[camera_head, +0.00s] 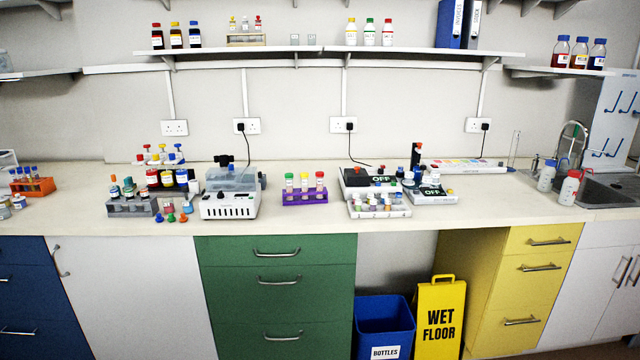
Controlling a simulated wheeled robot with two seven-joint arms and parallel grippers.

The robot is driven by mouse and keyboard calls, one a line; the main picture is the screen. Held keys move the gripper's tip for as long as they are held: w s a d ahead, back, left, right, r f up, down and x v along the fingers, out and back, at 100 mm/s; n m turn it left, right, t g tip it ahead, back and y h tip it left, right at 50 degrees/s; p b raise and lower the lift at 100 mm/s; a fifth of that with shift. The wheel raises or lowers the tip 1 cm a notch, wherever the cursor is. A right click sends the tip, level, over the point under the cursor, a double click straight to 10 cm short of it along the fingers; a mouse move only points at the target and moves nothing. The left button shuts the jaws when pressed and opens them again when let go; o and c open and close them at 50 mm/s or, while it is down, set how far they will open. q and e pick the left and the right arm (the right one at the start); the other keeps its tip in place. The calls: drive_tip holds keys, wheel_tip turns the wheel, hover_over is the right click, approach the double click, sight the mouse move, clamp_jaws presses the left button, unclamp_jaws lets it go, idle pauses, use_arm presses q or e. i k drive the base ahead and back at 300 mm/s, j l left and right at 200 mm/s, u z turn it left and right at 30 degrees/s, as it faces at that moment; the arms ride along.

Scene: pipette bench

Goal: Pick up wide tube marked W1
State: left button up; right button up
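A purple rack (304,198) stands near the middle of the counter. It holds three wide upright tubes: a green-capped tube (289,183), a yellow-capped tube (304,181) and a red-capped tube (320,181). Their pale labels are too small to read, so I cannot tell which tube is marked W1. Other small vessels stand in a grey rack (132,207) at the left and an orange rack (32,187) at the far left. Neither of my grippers shows in the head view.
A white device (230,205) stands left of the purple rack. Loose coloured caps lie near the grey rack.

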sight(304, 180)
drive_tip(key=i+l+z, duration=0.1)
drive_tip(key=i, duration=0.4)
drive_tip(key=i+l+z, duration=0.15)
drive_tip(key=i, duration=0.3)
